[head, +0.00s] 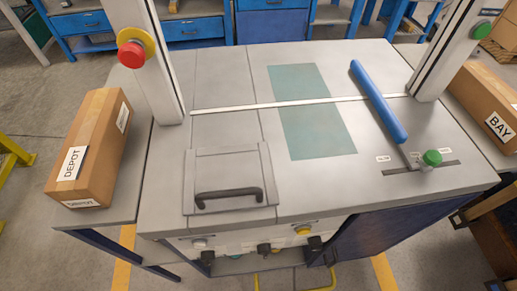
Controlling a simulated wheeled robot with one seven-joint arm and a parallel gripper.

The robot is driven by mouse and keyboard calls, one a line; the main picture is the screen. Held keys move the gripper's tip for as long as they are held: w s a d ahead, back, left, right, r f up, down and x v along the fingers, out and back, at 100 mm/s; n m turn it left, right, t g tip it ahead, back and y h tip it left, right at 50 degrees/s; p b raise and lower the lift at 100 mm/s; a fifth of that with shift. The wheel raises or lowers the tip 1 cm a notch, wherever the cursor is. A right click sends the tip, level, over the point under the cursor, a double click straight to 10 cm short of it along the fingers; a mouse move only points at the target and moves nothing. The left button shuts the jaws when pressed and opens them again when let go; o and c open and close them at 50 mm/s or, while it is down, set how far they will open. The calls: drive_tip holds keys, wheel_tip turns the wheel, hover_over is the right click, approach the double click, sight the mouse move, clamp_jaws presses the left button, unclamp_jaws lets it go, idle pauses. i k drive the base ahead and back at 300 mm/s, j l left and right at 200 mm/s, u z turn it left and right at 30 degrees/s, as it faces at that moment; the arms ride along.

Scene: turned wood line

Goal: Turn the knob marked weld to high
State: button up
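No marking that reads weld can be made out in the head view. Several small controls sit on the front panel below the table edge, seen steeply from above: a pale knob (199,243), a dark knob (264,248), a yellow knob (303,230) and another dark one (315,243). Their labels and settings are too small or hidden to read. A green-topped knob (432,158) stands at a dark slot on the table's right, with small white labels around it that I cannot read for certain. My gripper is not in view.
The grey table (225,130) has a closed hatch with a dark handle (228,194), a teal panel (310,110) and a slanted blue bar (380,103). A red mushroom button (131,54) is on the left post. Cardboard boxes marked DEPOT (108,140) and BAY (485,105) flank it.

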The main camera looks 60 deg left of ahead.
sight(315, 242)
drive_tip(key=u, duration=1.9)
drive_tip(key=k+l+u, duration=0.2)
drive_tip(key=l, duration=0.25)
drive_tip(key=l+u, duration=0.2)
drive_tip(key=l, duration=0.25)
drive_tip(key=k+l+u, duration=0.2)
drive_tip(key=l, duration=0.2)
drive_tip(key=k+l+u, duration=0.2)
drive_tip(key=l, duration=0.2)
drive_tip(key=k+l, duration=0.2)
drive_tip(key=l, duration=0.2)
drive_tip(key=k+l, duration=0.2)
drive_tip(key=l, duration=0.15)
drive_tip(key=k+l, duration=0.2)
drive_tip(key=l, duration=0.2)
drive_tip(key=k+l, duration=0.2)
drive_tip(key=l, duration=0.2)
drive_tip(key=k+l, duration=0.2)
drive_tip(key=l, duration=0.15)
drive_tip(key=i+j+u, duration=0.1)
drive_tip(key=i, duration=0.3)
